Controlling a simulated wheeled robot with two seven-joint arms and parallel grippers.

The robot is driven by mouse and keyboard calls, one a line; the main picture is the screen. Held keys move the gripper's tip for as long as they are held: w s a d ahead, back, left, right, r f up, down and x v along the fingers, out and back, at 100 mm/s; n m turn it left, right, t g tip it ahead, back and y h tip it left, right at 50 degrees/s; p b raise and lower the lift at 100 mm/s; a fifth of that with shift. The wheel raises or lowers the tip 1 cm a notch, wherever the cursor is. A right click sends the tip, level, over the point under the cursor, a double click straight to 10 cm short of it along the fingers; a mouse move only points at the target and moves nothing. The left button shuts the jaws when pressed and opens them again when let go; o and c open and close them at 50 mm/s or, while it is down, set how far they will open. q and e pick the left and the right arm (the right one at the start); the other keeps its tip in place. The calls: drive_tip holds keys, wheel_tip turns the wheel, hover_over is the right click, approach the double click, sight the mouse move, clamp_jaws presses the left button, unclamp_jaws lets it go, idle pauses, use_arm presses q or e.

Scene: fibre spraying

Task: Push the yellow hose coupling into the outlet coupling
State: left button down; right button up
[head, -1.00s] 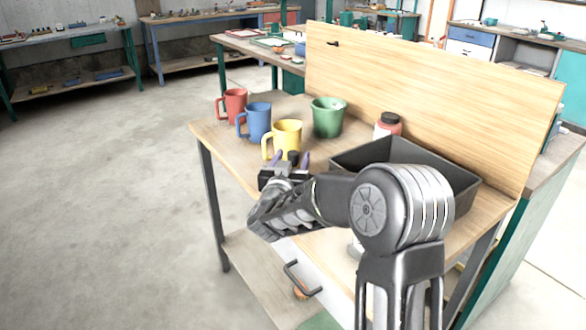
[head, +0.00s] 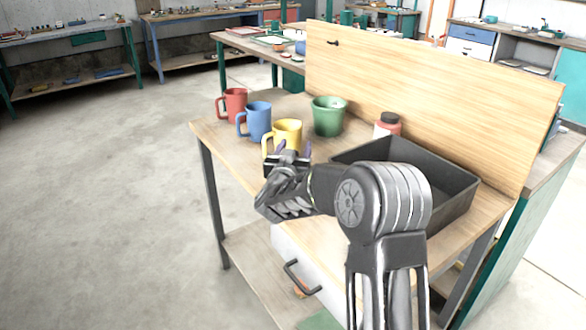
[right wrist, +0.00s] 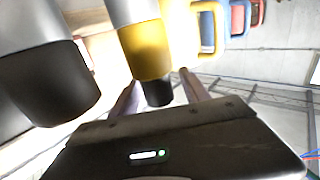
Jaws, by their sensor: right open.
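In the right wrist view a yellow cylinder (right wrist: 146,55), likely the yellow hose coupling, has a grey upper part and a black lower end. That end shows between the fingers of my right gripper (right wrist: 158,84); I cannot tell whether they touch it. A large dark cylinder with a grey upper part (right wrist: 45,90) is at the left. I cannot tell whether it is the outlet coupling. In the head view my right gripper (head: 293,152) is open, close in front of the yellow mug (head: 287,132). I cannot make out either coupling there. My left gripper is out of view.
The workbench (head: 232,150) holds a red mug (head: 234,101), a blue mug (head: 259,117), a green cup (head: 328,114) and a red-lidded jar (head: 387,123). A dark tray (head: 452,188) sits at right, before a tall wooden board (head: 430,100). The floor at left is clear.

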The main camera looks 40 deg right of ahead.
clamp_jaws()
idle(0.6)
